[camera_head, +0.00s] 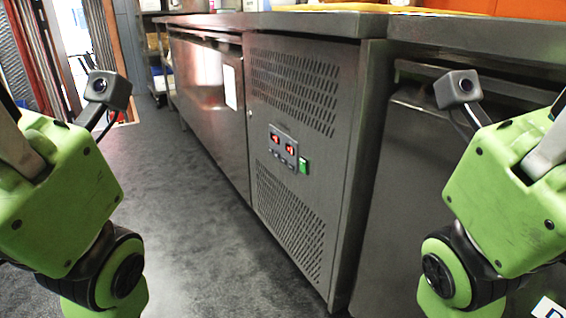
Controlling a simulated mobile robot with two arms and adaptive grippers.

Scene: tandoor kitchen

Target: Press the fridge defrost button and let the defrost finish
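The under-counter fridge (215,95) is a dark steel unit along the middle, with a vented panel (262,135) at its near end. A small control panel (284,146) sits on the vented panel, with two red lit displays, several small buttons below them and a green switch (303,165) at its right. Which button is defrost is too small to tell. My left arm's green links fill the left side and my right arm's the right side. Both stand apart from the fridge. The fingers of both grippers are out of view.
A steel counter top (300,22) runs above the fridge. Another steel unit (400,190) stands close on the right, partly behind my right arm. The dark floor (185,215) left of the fridge is clear. Shelving (157,70) stands at the back.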

